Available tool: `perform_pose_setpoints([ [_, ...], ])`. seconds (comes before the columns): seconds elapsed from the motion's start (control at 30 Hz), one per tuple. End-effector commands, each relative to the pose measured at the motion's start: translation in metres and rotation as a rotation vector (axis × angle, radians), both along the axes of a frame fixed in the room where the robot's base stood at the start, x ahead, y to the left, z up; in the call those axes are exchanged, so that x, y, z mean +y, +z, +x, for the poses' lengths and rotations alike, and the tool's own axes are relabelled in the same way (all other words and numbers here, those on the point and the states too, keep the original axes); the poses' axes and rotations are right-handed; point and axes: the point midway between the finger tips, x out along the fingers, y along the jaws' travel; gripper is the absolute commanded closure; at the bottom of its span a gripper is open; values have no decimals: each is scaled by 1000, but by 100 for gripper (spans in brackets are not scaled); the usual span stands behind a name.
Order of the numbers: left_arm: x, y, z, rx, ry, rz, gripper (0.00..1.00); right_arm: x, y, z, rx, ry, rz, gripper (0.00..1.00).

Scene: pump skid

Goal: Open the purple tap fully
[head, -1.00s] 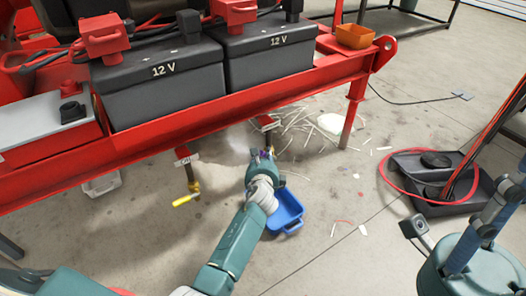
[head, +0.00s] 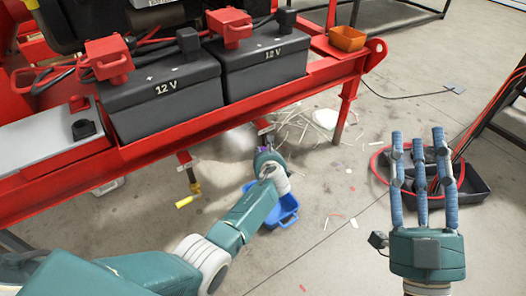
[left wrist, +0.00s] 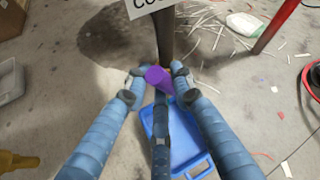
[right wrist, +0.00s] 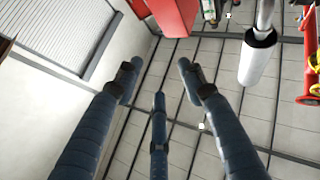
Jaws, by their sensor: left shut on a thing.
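The purple tap (left wrist: 158,78) shows in the left wrist view as a purple lever on a dark pipe under the red frame. The fingers of my left gripper (left wrist: 155,84) close in on it from both sides, with the third finger below. In the head view my left gripper (head: 266,158) is at the pipe end under the frame, and only a bit of purple shows there. How far the tap is turned cannot be told. My right gripper (head: 422,142) is raised at the right with fingers spread and empty; its wrist view (right wrist: 158,80) shows nothing between them.
A yellow-handled tap (head: 186,201) hangs left of my left gripper. A blue tray (head: 287,219) lies on the floor below. The red frame rail (head: 225,122) with black batteries runs above. A black tray (head: 470,185) with red hose lies right.

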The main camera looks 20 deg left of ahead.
Motion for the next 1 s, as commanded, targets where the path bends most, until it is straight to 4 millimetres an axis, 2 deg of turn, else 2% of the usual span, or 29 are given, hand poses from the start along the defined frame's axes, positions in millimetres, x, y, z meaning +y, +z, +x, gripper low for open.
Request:
perform_pose_setpoints([
  [0.03, 0, 6, 3, 4, -1, 9, 100, 0, -7, 5, 42, -3, -12, 60],
  [0.2, -2, 7, 5, 34, -1, 31, 100, 0, -32, 16, 160, -10, -45, 60],
  [0.4, -3, 6, 6, 55, -1, 47, 100, -1, -51, 21, 242, -14, -68, 60],
  [0.6, -3, 6, 6, 62, -1, 53, 100, -1, -59, 23, 271, -16, -76, 60],
  [0.93, -4, 6, 7, 62, -2, 54, 100, -2, -59, 23, 273, -16, -76, 60],
  [0.97, -4, 6, 7, 62, -2, 54, 75, -2, -59, 23, 273, -16, -76, 60],
  [1.0, -4, 6, 7, 62, -2, 54, 67, -2, -59, 23, 273, -17, -76, 60],
])
